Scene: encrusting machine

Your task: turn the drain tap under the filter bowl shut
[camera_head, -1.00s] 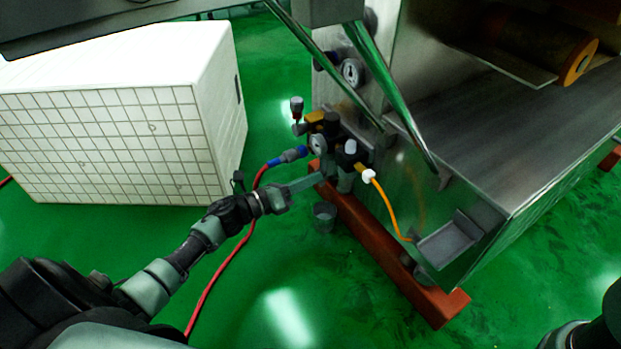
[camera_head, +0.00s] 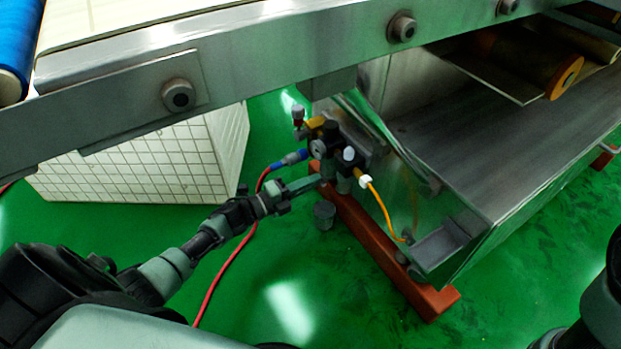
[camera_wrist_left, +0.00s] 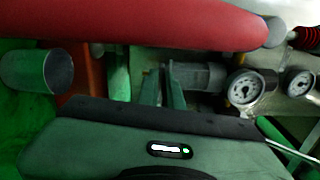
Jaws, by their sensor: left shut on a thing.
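The air filter unit (camera_head: 331,146), with its gauge, stands on the side of the steel machine. The filter bowl (camera_wrist_left: 197,77) is a grey cylinder in the left wrist view, just beyond my fingers. My left gripper (camera_head: 319,181) reaches in from the left, with its fingertips low at the unit. In the left wrist view its two narrow fingers (camera_wrist_left: 162,90) are close together at the bowl's lower end. They are shut on the drain tap, which is small and mostly hidden between them; its turn position cannot be read. My right gripper is out of view.
A red hose (camera_head: 233,262) runs past my left wrist and crosses close in the left wrist view (camera_wrist_left: 150,22). A grey cup (camera_head: 325,214) stands on the floor below the unit, beside the red-orange beam (camera_head: 385,250). A steel conveyor frame (camera_head: 290,55) spans overhead.

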